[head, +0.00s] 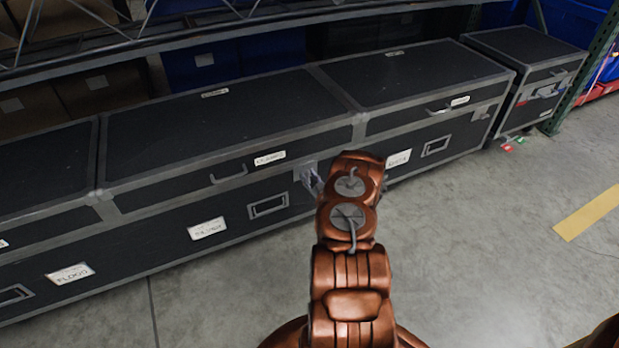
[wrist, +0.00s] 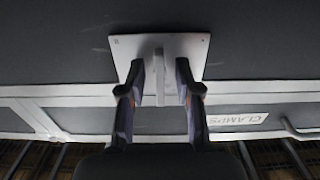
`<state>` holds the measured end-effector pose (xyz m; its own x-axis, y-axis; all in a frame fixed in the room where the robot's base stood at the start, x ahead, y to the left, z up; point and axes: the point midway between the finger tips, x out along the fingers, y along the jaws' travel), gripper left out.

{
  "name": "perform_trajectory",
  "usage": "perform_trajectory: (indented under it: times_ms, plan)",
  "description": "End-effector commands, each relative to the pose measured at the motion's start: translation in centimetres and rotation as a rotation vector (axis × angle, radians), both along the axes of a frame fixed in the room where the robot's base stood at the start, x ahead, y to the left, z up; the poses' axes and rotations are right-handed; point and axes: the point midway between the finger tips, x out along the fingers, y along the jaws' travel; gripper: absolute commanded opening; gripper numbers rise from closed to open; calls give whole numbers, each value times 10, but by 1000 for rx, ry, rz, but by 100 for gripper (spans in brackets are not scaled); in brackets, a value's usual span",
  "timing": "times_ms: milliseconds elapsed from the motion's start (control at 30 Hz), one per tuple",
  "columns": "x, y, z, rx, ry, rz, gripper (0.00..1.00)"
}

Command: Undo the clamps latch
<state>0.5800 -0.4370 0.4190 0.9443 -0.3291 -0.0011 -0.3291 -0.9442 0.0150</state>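The clamps case (head: 215,125) is a long black case with grey edging and a white label on its front, read as CLAMPS in the wrist view (wrist: 240,119). Its latch is a pale square plate (wrist: 122,46) with a narrow upright lever (wrist: 159,78), across the pale lid seam. My gripper (wrist: 160,68) is open, with one finger on each side of the lever and a visible gap to both. In the head view my arm partly hides the latch (head: 308,175).
More black cases stand on both sides, one at the right (head: 410,75) and a smaller one (head: 525,45) beyond. A handle (head: 229,175) is left of the latch. Metal shelving with blue bins (head: 200,62) is behind. The grey floor (head: 480,240) in front is clear.

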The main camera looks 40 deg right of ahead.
Motion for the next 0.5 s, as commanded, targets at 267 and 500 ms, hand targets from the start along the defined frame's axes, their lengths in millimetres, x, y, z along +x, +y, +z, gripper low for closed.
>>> perform_trajectory:
  times_ms: [267, 500]
  plan:
    - [-29, 8, -1, 5, 1, -5, 33]
    - [-69, 22, -1, 4, 1, -5, 33]
